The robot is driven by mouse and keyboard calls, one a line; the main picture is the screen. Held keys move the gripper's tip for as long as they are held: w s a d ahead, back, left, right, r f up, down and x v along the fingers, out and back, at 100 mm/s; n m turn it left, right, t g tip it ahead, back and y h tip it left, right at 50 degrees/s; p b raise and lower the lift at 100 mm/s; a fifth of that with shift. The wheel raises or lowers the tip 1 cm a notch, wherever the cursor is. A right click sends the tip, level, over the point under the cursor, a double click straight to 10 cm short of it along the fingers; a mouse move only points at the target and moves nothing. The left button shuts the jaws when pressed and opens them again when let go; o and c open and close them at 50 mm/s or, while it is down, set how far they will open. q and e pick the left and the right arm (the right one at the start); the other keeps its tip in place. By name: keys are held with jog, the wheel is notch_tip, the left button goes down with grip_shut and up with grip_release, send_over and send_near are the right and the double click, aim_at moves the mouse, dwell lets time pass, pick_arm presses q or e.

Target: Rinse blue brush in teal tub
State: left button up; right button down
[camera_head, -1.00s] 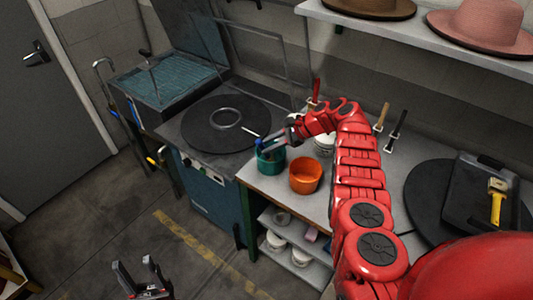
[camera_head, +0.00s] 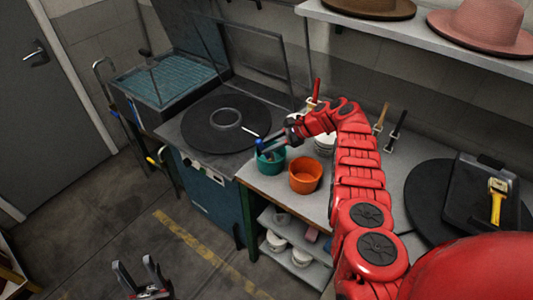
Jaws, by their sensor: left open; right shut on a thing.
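The teal tub (camera_head: 271,164) stands near the left end of the workbench. My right gripper (camera_head: 270,143) is over the tub, shut on the blue brush (camera_head: 260,146). The brush's blue part is at the tub's mouth; whether its tip is inside the tub or how deep it reaches cannot be told. A pale thin handle end (camera_head: 249,132) sticks out to the left. My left gripper (camera_head: 138,277) is open and empty, low over the floor at the bottom left.
An orange tub (camera_head: 306,176) stands right of the teal tub, with white containers (camera_head: 325,144) behind. A red-handled tool (camera_head: 316,90) and other handled tools hang at the wall. The round black press plate (camera_head: 226,125) lies left. A tape measure (camera_head: 497,200) lies right.

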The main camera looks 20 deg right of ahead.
notch_tip(320, 180, up, 12)
jog(key=p, duration=1.1)
dwell(2.0)
notch_tip(320, 180, up, 4)
jog(key=shift+f+p, duration=0.1)
jog(key=shift+p, duration=0.4)
